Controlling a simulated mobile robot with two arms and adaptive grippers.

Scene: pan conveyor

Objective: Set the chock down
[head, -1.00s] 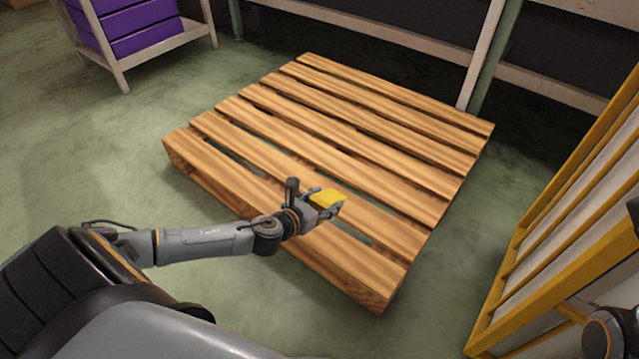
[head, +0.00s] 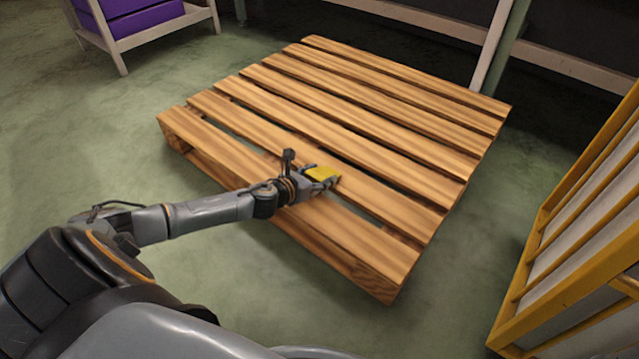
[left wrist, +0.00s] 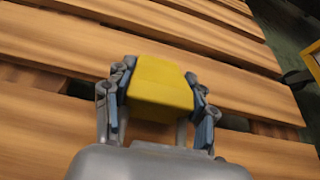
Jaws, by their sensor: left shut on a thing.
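The yellow chock (head: 322,173) is between the fingers of my left gripper (head: 318,180), over the near part of the wooden pallet (head: 330,128). In the left wrist view the chock (left wrist: 161,88) sits between both fingers of the left gripper (left wrist: 158,100), which is shut on it. Pallet slats (left wrist: 50,45) lie beneath and beyond it. Whether the chock's underside touches the slats cannot be told. My right gripper is not in view.
A yellow-framed rack (head: 570,230) stands at the right. A frame with purple bins (head: 140,20) is at the upper left. A pale post (head: 492,45) and rails stand behind the pallet. The pallet top is otherwise clear, with gaps between slats.

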